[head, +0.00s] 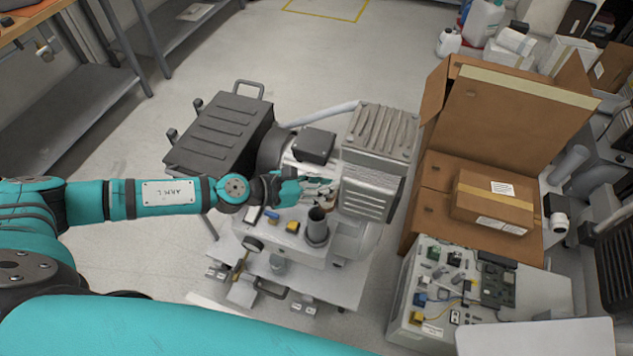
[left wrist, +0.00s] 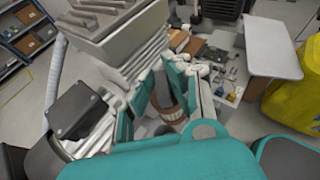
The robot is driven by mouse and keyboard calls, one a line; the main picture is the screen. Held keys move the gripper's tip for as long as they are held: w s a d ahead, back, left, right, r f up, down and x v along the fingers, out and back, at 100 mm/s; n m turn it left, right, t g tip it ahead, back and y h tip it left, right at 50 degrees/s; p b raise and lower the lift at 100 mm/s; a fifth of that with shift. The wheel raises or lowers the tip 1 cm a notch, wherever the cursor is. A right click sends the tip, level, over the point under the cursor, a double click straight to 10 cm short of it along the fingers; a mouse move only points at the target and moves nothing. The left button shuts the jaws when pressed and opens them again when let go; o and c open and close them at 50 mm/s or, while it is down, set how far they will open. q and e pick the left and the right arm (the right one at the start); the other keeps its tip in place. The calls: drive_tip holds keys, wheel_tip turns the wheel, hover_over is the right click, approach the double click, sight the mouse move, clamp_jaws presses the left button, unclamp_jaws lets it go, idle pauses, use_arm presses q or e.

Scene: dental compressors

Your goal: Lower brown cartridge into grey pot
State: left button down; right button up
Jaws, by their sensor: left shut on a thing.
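My left gripper (head: 328,192) reaches in from the left over the compressor. In the left wrist view its teal-backed fingers (left wrist: 168,97) are closed around the brown cartridge (left wrist: 163,86), which has a paler band low down. In the head view only a small brown part of the cartridge (head: 331,201) shows beside the fingertips. The grey pot (head: 317,228) stands upright on the compressor's base, with a dark open top, just below and in front of the gripper. The cartridge looks above and behind the pot rim, but the exact gap is unclear. My right gripper is not in view.
The finned compressor block (head: 372,165) stands close to the right of the gripper. A dark ribbed box (head: 225,135) is at the left. A gauge (head: 253,244) sits at the front. Cardboard boxes (head: 495,200) and an electronics panel (head: 450,285) are at the right.

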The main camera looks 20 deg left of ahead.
use_arm(q)
drive_tip(key=shift+w+a+f, duration=0.4)
drive_tip(key=shift+a+f, duration=0.2)
drive_tip(key=shift+f, duration=0.1)
drive_tip(key=shift+m+g+h, duration=0.3)
drive_tip(key=shift+m+g, duration=0.1)
drive_tip(key=f+b, duration=0.3)
drive_tip(key=a+f+b, duration=0.1)
drive_tip(key=f+b, duration=0.1)
drive_tip(key=shift+w+a+f, duration=0.1)
drive_tip(key=shift+w+f, duration=0.15)
drive_tip(key=shift+w, duration=0.1)
drive_tip(key=shift+a, duration=0.25)
drive_tip(key=shift+b, duration=0.3)
idle(0.8)
drive_tip(key=shift+f, duration=0.1)
idle(0.4)
